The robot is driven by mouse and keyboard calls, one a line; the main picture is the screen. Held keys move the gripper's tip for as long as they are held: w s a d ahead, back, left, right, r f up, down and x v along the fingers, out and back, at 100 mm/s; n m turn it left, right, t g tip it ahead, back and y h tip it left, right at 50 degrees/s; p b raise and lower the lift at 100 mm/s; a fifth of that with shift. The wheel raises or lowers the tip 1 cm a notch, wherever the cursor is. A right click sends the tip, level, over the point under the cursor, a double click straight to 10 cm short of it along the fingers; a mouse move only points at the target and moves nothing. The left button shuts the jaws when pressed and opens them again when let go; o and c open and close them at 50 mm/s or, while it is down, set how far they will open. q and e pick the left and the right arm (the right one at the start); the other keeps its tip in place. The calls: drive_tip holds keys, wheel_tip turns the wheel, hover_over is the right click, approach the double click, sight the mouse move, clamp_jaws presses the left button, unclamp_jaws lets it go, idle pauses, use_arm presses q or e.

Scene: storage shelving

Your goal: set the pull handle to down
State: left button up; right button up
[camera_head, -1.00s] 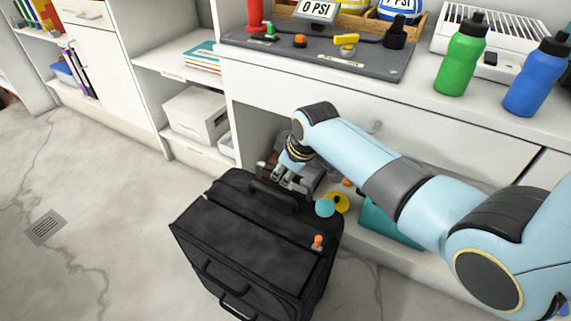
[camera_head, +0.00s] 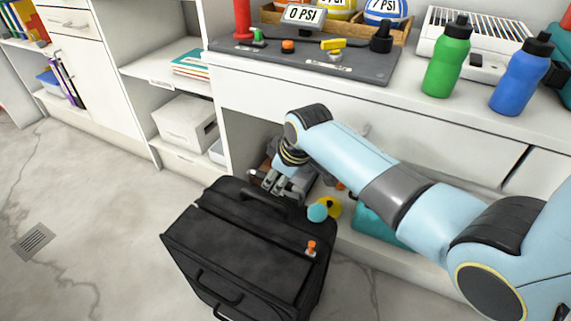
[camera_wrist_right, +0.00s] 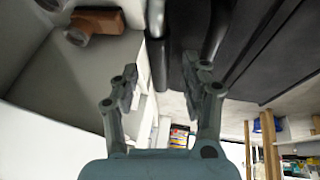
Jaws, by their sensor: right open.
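A black suitcase (camera_head: 235,245) stands on the floor in front of the shelving in the head view. Its black pull handle (camera_head: 266,205) lies along the back of its top, close to the top surface. My right gripper (camera_head: 271,183) is just behind and above the handle, and its fingers point down toward it. In the right wrist view my right gripper (camera_wrist_right: 160,78) is open, with nothing seen held between its fingers. The dark suitcase (camera_wrist_right: 270,40) fills the upper right there. I cannot tell whether the fingers touch the handle. My left gripper is not in view.
The shelf unit (camera_head: 245,92) stands right behind the suitcase. A teal ball (camera_head: 317,212) and a yellow item (camera_head: 330,206) are by its back right corner. Bottles, a green one (camera_head: 447,62) and a blue one (camera_head: 521,80), stand on the counter. The floor at left is clear.

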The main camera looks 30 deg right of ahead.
drive_tip(key=v, duration=0.9)
drive_tip(key=shift+s+r, duration=0.2)
drive_tip(key=shift+r, duration=0.15)
